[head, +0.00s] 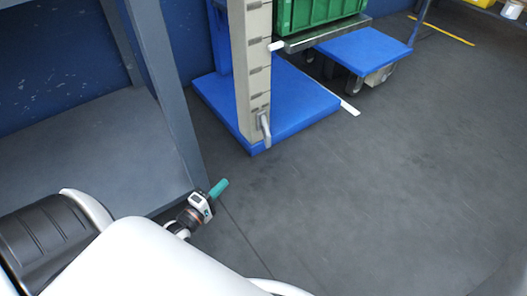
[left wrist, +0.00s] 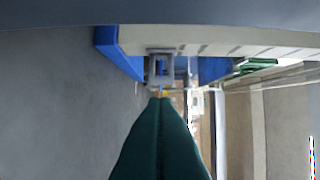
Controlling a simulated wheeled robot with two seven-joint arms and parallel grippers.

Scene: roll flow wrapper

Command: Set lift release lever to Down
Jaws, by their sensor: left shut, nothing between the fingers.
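The lift release lever (head: 265,130) is a small light-grey handle low on the beige column (head: 251,70) of the lift, just above its blue base (head: 300,112). It hangs downward from its mount in the head view. My left gripper (head: 219,187), with teal fingers, is shut and empty, below and left of the lever and apart from it. In the left wrist view the shut fingers (left wrist: 160,100) point toward a grey bracket-like part (left wrist: 160,68) at the column, which looks like the lever. My right gripper is not in view.
A grey shelf frame (head: 170,90) stands on the left, close to my left arm. A green crate (head: 312,10) sits on the lift's grey platform (head: 322,35). A blue wheeled cart (head: 365,48) stands behind. The dark floor to the right is clear.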

